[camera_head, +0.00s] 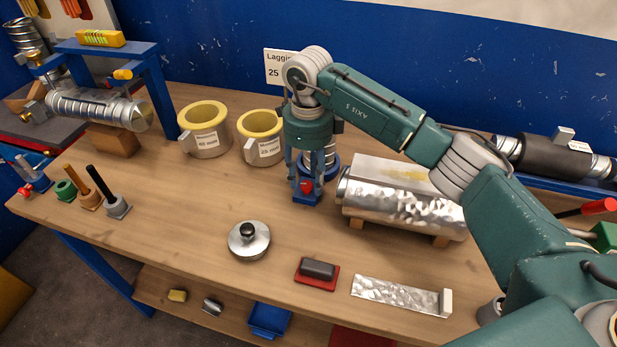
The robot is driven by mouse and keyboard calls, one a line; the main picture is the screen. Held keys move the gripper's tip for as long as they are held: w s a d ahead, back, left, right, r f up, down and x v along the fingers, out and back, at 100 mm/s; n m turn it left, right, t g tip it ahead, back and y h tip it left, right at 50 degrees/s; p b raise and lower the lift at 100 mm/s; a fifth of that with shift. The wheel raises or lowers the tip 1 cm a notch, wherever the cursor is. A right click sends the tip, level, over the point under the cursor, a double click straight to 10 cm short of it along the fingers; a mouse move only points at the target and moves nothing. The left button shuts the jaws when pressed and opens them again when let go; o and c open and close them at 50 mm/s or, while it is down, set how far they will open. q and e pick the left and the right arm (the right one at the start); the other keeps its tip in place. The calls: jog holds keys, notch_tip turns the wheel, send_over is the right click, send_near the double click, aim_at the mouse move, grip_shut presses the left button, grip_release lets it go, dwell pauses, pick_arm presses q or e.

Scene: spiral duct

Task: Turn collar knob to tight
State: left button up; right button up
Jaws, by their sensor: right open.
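My right gripper (305,182) points straight down from the green arm, near the back middle of the bench. Its blue fingers are open and stand around a small red knob (306,187) at a blue fixture (308,198). The fingers partly hide the knob, and I cannot tell whether they touch it. A short spiral metal duct (330,156) stands upright just behind the gripper and is mostly hidden. I cannot read any tight mark or the knob's setting. My left gripper is not in view.
Two yellow-lined rings (204,152) stand left of the gripper. A dented metal duct (400,205) lies close on the right, under my arm. A metal lid with a black knob (248,240), a red block (317,273) and a metal strip (398,296) lie in front.

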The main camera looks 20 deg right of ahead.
jog(key=shift+a+f, duration=0.15)
jog(key=shift+f, duration=0.8)
jog(key=shift+c, duration=0.3)
grip_shut()
jog(key=shift+w+f+n+b, duration=0.1)
jog(key=shift+f+n+b, duration=0.05)
jog(key=shift+n+b, duration=0.45)
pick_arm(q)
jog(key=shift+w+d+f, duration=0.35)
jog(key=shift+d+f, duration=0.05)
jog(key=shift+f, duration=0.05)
pick_arm(e)
jog(key=shift+o, duration=0.3)
grip_release()
jog(key=shift+r, duration=0.2)
